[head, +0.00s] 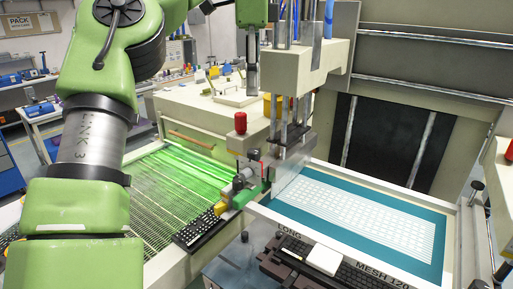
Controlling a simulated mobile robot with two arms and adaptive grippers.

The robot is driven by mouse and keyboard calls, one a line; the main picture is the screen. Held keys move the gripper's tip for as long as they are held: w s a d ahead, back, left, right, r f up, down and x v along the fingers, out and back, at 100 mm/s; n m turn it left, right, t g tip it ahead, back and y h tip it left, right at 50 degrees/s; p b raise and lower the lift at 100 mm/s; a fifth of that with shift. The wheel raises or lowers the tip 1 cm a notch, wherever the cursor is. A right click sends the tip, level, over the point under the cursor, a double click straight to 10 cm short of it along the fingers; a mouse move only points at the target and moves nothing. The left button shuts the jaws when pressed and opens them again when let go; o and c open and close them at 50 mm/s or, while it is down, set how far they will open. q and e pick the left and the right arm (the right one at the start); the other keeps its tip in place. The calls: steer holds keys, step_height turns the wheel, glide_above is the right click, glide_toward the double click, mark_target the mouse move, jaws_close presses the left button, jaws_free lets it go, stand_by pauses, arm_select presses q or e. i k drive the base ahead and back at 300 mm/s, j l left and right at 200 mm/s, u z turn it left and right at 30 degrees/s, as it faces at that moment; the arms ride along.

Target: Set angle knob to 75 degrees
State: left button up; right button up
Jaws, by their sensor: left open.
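The printing head's carriage (293,140) hangs between the two screen frames. At its lower left is a cluster of small fittings: a small black round knob (253,154), a silver cylinder (240,171) and a green and yellow part (240,197). I cannot tell which fitting is the angle knob, and no angle scale is readable. My left arm rises at the left and bends over the top edge. My left gripper (252,82) appears to point down above the fittings, apart from them, open and empty. Its fingers are small and seen edge-on. My right gripper is not in view.
A green-lit mesh screen (165,185) lies left of the carriage. A teal-bordered screen (425,262) with a white key pattern lies right. A dark keyboard (375,272) sits below it in front. Red knobs (240,122) stand on the machine. Workbenches are behind.

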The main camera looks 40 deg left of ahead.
mark_target(246, 172)
steer(key=u, duration=1.4)
steer(key=k+j, duration=0.35)
steer(key=i+l, duration=0.2)
steer(key=i, duration=0.25)
steer(key=l+z, duration=0.05)
